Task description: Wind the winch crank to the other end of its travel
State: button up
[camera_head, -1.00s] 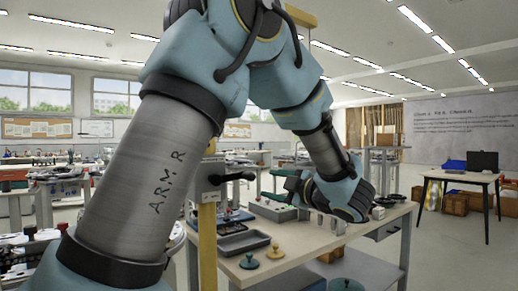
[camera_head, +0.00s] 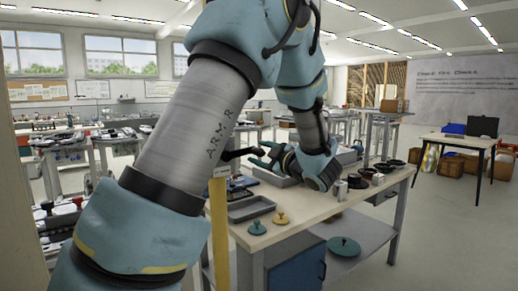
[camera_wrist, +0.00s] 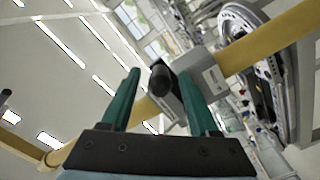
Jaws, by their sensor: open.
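The winch is a grey box (camera_wrist: 205,76) on a yellow post (camera_head: 219,232). In the head view my own arm hides most of the box. The black crank handle (camera_head: 238,154) sticks out to the right of the post. In the wrist view the round end of the black handle (camera_wrist: 162,79) shows between the two green fingers of my gripper (camera_wrist: 158,74). My gripper (camera_head: 262,156) is open, with its fingers pointing toward the handle in the head view. I cannot tell whether either finger touches it.
A workbench (camera_head: 305,207) stands behind the post. It holds a grey tray (camera_head: 250,208), a teal knobbed disc (camera_head: 257,228), a yellow one (camera_head: 281,218) and several dark round parts. A larger green disc (camera_head: 343,246) lies on its lower shelf.

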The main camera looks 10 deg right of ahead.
jog(key=shift+w+a, duration=0.2)
jog(key=shift+w, duration=0.2)
jog(key=shift+c, duration=0.2)
grip_shut()
dwell(1.0)
